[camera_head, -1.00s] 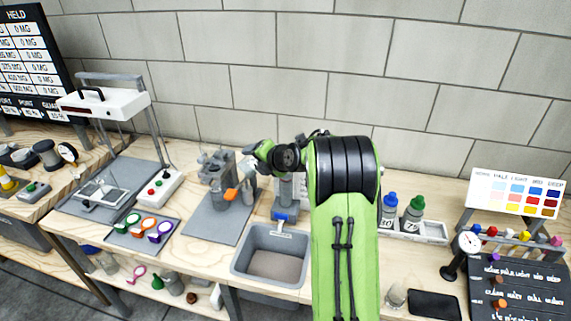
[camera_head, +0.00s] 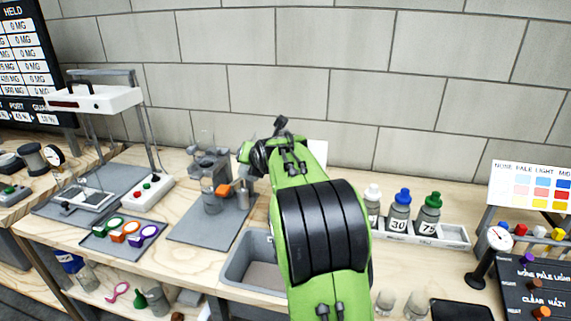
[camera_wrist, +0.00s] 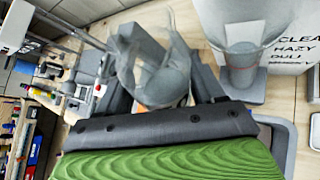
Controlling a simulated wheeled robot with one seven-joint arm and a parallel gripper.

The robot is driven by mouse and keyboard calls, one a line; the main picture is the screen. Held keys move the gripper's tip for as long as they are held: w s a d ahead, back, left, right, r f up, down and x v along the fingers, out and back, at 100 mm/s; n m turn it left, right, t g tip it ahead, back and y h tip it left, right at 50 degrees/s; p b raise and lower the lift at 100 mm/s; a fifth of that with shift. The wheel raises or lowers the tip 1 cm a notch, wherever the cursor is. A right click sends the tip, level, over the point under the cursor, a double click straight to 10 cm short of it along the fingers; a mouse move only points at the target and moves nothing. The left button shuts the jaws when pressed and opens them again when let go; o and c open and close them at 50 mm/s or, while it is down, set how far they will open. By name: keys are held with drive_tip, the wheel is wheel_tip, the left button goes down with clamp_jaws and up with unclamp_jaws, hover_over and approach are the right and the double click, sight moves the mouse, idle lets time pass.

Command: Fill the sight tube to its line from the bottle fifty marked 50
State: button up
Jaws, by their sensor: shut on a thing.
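My gripper (camera_wrist: 163,88) is shut on a grey, see-through bottle (camera_wrist: 168,72), which looks tilted in the wrist view. No number shows on it, so I cannot tell whether it is the bottle marked 50. A clear upright tube (camera_wrist: 243,50) on a grey base, apparently the sight tube, stands right of the bottle and in front of a card reading CLEAR, HAZY, DULL. The bottle and tube appear apart. The liquid level in the tube cannot be made out. In the head view, my arm hides the tube.
A grey basin (camera_head: 238,272) is partly behind my arm. A rack (camera_head: 452,238) holds a white-capped bottle (camera_head: 372,204), a blue-capped 30 bottle (camera_head: 398,218) and a green-capped 75 bottle (camera_head: 428,221). A grey apparatus (camera_head: 208,168) with an orange part stands on a mat at left.

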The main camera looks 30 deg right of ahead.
drive_tip(key=shift+n+h, duration=0.3)
drive_tip(key=f, duration=0.1)
drive_tip(key=f+b, duration=0.2)
drive_tip(key=f, duration=0.1)
drive_tip(key=shift+a, duration=0.25)
drive_tip(key=shift+a+n+h, duration=0.3)
drive_tip(key=shift+a+f+n+t+h, duration=0.25)
drive_tip(key=shift+n+t+h, duration=0.05)
drive_tip(key=shift+n+h, duration=0.4)
wheel_tip(320, 180, up, 5)
drive_tip(key=p, duration=0.5)
drive_tip(key=shift+r, duration=0.15)
drive_tip(key=shift+f, duration=0.2)
